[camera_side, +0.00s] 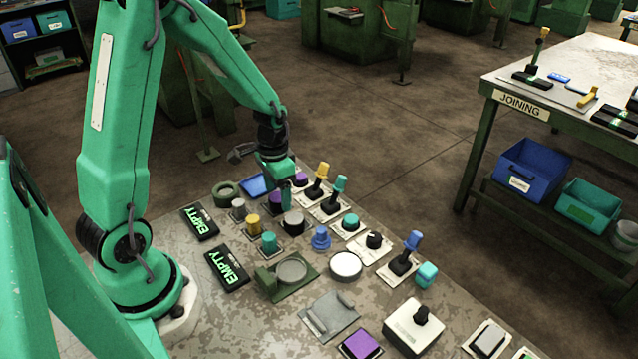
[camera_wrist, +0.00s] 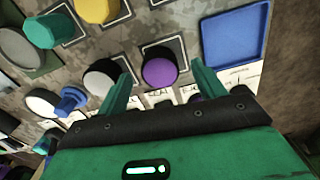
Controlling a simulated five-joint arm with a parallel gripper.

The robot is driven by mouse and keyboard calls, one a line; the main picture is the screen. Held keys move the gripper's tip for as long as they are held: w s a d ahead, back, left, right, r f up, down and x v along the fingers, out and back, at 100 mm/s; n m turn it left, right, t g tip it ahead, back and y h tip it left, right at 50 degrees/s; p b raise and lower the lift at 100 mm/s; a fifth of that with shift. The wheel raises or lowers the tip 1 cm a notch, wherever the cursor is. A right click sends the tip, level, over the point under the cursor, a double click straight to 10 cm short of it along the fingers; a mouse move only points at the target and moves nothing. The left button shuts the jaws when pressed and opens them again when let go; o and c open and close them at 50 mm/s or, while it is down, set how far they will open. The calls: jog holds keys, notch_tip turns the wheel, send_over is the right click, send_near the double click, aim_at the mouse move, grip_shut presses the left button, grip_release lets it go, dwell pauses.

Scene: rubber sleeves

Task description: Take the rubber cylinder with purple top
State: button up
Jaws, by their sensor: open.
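The rubber cylinder with purple top (camera_wrist: 160,70) sits on a dark-edged square plate in the wrist view. My gripper (camera_wrist: 158,62) is open, with one green finger on each side of the purple top in that view. The cylinder appears between the fingers, with no clear contact. In the side view, my gripper (camera_side: 278,190) points down over the far end of the table. The purple cylinder (camera_side: 275,198) shows there just below it, partly hidden by the gripper.
A white-topped cylinder (camera_wrist: 101,78) stands close left of the left finger. A blue tray (camera_wrist: 235,42) lies to the right. Yellow (camera_side: 251,224) and teal (camera_side: 269,242) cylinders stand nearby. Upright joystick levers (camera_side: 319,180) stand close to the gripper. Another purple knob (camera_side: 300,179) is beside them.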

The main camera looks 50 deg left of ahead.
jog(key=shift+f, duration=0.55)
jog(key=c, duration=1.1)
jog(key=shift+r, duration=0.15)
jog(key=shift+r, duration=0.8)
notch_tip(320, 180, up, 2)
jog(key=shift+r, duration=0.1)
jog(key=s+d+r, duration=0.1)
jog(key=d+r, duration=0.1)
jog(key=d, duration=0.1)
jog(key=s+d+r, duration=0.1)
jog(key=d+r, duration=0.1)
jog(key=d, duration=0.2)
jog(key=s+d+r, duration=0.1)
jog(key=d+r, duration=0.2)
jog(key=d, duration=0.1)
jog(key=shift+d, duration=0.15)
